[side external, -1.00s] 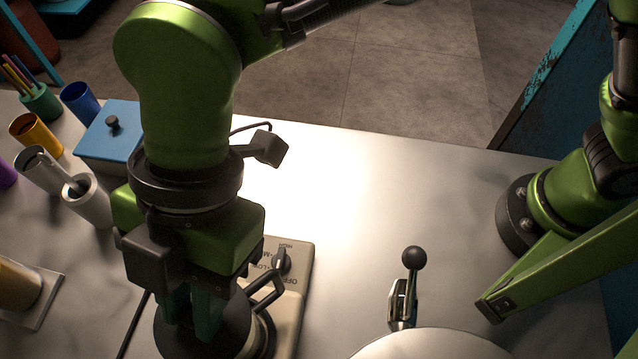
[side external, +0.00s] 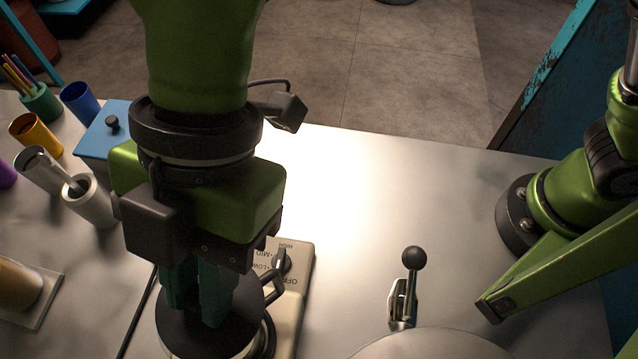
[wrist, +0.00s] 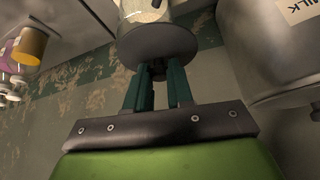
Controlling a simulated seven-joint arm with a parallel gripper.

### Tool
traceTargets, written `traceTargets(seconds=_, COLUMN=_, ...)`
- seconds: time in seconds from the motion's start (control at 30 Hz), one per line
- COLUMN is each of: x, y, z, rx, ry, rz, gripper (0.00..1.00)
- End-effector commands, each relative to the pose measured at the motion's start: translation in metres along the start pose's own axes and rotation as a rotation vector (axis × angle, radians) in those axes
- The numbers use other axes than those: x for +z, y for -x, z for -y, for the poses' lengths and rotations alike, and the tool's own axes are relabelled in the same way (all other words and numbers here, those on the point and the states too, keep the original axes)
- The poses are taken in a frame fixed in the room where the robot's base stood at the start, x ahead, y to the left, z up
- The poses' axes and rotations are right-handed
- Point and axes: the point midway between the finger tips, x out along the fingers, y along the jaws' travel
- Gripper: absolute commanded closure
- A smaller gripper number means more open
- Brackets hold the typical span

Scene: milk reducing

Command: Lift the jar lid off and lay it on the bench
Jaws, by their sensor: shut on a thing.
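My gripper (side external: 200,295) points down over the hot plate and is shut at the middle of a dark round lid (side external: 230,338). In the wrist view, the gripper (wrist: 158,75) meets the grey underside or face of the lid (wrist: 158,44) at its centre; the grip point itself is mostly hidden by the fingers. A pale vessel (wrist: 145,10) shows beyond the lid's edge in the wrist view. In the side view, the lid hides most of what is under it, with a dark rim and handle (side external: 272,288) showing at its right. How wide the gap beneath is, I cannot tell.
The hot plate (side external: 303,275) with its dial is under the work. A blue box (side external: 105,165) with a knob and several cups stand at the left. A lever (side external: 412,260) and a pale round surface (side external: 430,345) are at the right. The bench (side external: 370,200) between is bare.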

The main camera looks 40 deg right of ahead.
Motion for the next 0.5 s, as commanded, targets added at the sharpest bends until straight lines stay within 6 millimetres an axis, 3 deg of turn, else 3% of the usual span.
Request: traceTargets(seconds=0.5, x=0.059, y=0.046, z=0.085, rx=0.006, ry=-0.003, rz=0.003, gripper=1.00)
